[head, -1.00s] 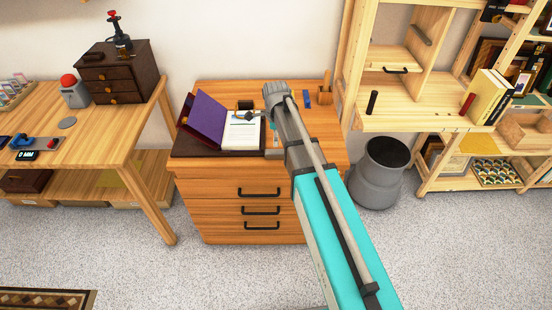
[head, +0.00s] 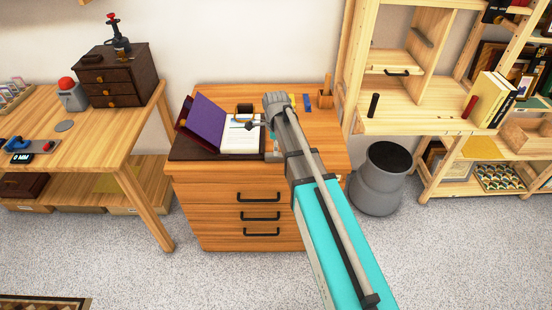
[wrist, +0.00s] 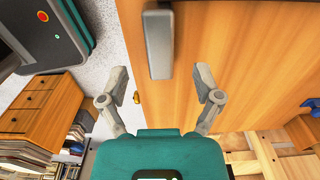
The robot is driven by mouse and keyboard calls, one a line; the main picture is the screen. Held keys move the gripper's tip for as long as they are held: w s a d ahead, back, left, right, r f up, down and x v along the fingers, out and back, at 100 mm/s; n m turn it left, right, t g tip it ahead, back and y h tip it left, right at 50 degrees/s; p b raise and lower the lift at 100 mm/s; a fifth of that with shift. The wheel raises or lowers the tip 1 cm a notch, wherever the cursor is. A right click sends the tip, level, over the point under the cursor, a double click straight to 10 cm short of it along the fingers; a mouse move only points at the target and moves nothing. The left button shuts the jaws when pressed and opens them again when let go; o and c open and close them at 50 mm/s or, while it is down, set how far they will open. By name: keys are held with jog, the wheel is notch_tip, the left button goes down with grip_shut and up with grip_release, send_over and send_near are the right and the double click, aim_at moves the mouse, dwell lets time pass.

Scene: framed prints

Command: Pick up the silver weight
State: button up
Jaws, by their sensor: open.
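A long grey metallic block (wrist: 158,42), which looks like the silver weight, lies on the orange wood desk top at the top middle of the wrist view. My gripper (wrist: 163,88) is open and empty, its two grey fingers spread wide. In the picture the block's near end lies just above the gap between the fingertips, and no finger touches it. In the head view my arm reaches over the drawer desk (head: 240,190) and hides much of its right side. I cannot clearly make out the block there.
An open book with a purple cover (head: 209,118) lies left of my wrist. A grey bin (head: 378,178) and shelves are right; a worktable (head: 95,145) is left.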

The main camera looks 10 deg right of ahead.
aim_at(276, 158)
jog(key=shift+f+b, duration=2.45)
jog(key=shift+f, duration=0.15)
grip_shut()
